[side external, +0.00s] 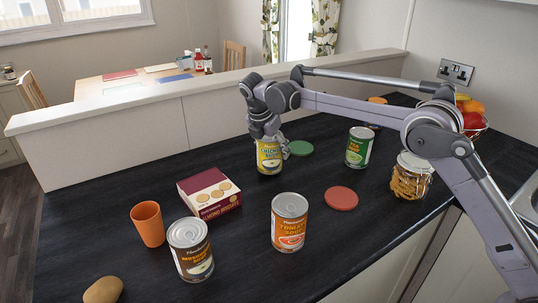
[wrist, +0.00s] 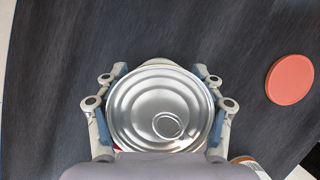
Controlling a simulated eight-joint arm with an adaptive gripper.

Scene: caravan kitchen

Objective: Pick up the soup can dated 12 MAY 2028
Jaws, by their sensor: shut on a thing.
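My gripper (side external: 268,138) is shut on a yellow chicken soup can (side external: 269,158) near the middle of the counter. The wrist view shows its silver lid with a pull ring (wrist: 160,105) between my two fingers (wrist: 160,98). I cannot tell whether it touches the counter. A green pea soup can (side external: 359,149) stands to its right. An orange tomato soup can (side external: 290,224) and a brown mushroom soup can (side external: 190,250) stand nearer the camera. No date is readable on any can.
A red coaster (side external: 341,198) and a green coaster (side external: 300,148) lie on the dark counter (side external: 260,260). A biscuit box (side external: 209,193), an orange cup (side external: 148,224), a potato-like item (side external: 103,290) and a glass jar (side external: 411,178) stand around. A raised ledge (side external: 150,106) runs behind.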

